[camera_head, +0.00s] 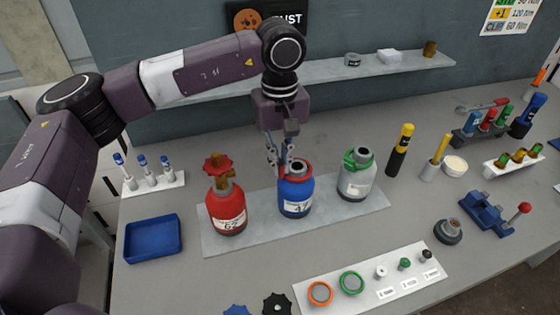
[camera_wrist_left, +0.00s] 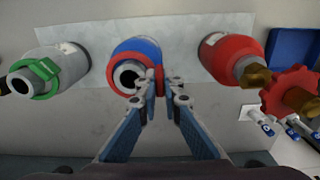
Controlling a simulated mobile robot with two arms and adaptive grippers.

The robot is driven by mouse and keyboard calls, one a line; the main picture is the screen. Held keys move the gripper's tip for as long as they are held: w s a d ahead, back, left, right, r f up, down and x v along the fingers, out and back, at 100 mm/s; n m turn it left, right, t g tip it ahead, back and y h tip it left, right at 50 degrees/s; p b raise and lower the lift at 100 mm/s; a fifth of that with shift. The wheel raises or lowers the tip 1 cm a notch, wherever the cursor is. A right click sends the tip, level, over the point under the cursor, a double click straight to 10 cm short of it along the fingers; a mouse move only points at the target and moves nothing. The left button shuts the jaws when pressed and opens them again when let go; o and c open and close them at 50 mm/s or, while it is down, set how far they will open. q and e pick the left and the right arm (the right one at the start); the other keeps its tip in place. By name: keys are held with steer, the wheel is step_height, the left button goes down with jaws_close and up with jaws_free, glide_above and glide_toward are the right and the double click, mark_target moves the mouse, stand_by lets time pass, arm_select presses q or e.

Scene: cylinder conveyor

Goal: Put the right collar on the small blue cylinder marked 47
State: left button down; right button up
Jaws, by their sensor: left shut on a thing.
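The small blue cylinder (camera_head: 296,196) stands upright on the grey mat, with a white label marked 47; it also shows in the left wrist view (camera_wrist_left: 131,48). A red collar (camera_head: 302,167) is around its neck, and in the left wrist view the collar (camera_wrist_left: 118,85) rings the dark open top. My left gripper (camera_head: 287,164) comes from above and behind and is shut on the collar's edge; its fingertips (camera_wrist_left: 166,91) are beside the neck. Whether the collar is fully seated cannot be told. My right gripper is not in view.
A red cylinder (camera_head: 226,208) marked 62 stands left and a grey cylinder (camera_head: 355,180) with a green collar stands right. A white tray (camera_head: 375,291) in front bears an orange ring (camera_head: 320,293), a green ring (camera_head: 351,282) and small fittings. A blue tray (camera_head: 153,238) lies left.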

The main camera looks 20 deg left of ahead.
arm_select(q)
steer(key=shift+f, duration=0.25)
steer(key=c, duration=2)
jaws_free()
steer(key=shift+r+p, duration=1.3)
steer(key=shift+r, duration=1.75)
